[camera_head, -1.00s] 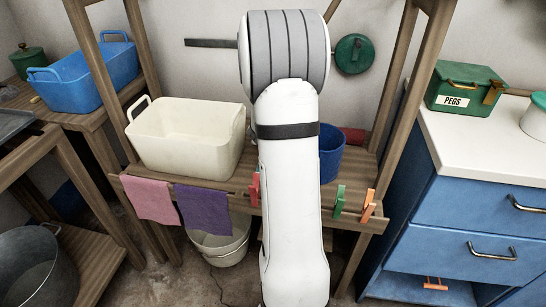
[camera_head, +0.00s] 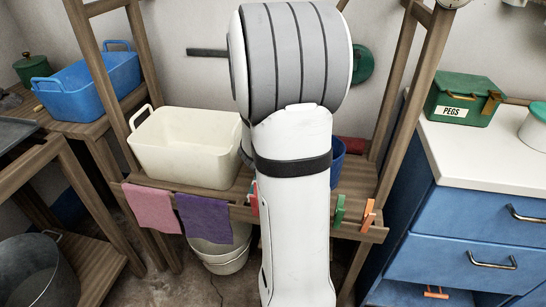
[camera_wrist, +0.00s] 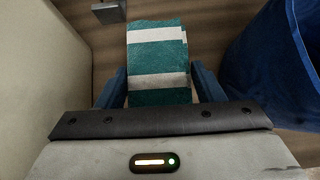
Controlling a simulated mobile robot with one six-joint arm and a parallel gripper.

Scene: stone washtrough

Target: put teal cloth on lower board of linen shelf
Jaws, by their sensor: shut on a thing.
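The teal cloth (camera_wrist: 160,62) with white stripes shows in the wrist view, between the two blue fingers of my gripper (camera_wrist: 159,80). My gripper is shut on it. A brown wooden surface (camera_wrist: 215,22) lies beyond the cloth; I cannot tell whether the cloth touches it. In the head view my arm hides the gripper and the cloth. A wooden shelf unit (camera_head: 350,228) stands behind my arm there; I cannot tell whether it is the linen shelf.
A cream tub (camera_head: 185,150) and a blue bucket (camera_head: 337,165) stand on the shelf unit, on either side of my arm. Pink (camera_head: 152,208) and purple (camera_head: 205,218) cloths hang at its front edge, with clothes pegs (camera_head: 368,215) to the right. A blue cabinet (camera_head: 465,215) stands at right.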

